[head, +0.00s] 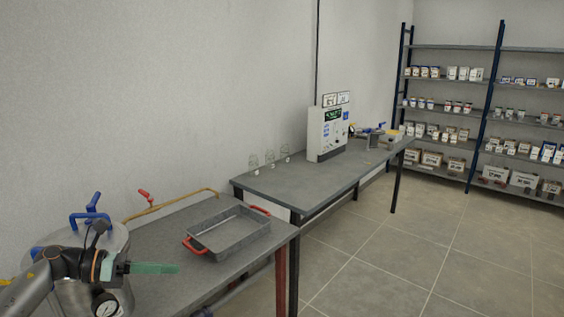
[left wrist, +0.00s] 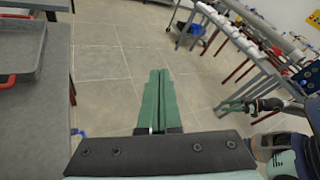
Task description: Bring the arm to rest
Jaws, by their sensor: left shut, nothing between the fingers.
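My left gripper (head: 176,268) is at the lower left of the head view, in front of a steel vessel (head: 112,240) and over the near table. Its green fingers point right, toward the tray but apart from it. In the left wrist view the fingers of my left gripper (left wrist: 160,72) lie side by side, shut and empty, above the floor. My right gripper (left wrist: 222,106) shows at the right of the left wrist view, small, with green fingers; its opening is unclear. It is not seen in the head view.
A grey tray (head: 200,248) with red handles lies on the near table (head: 160,232). A yellowish pipe (head: 178,200) runs behind it. A second table (head: 270,184) bears a white device (head: 316,135) and glassware. Shelves (head: 455,115) stand at the back right. The tiled floor (head: 400,240) is clear.

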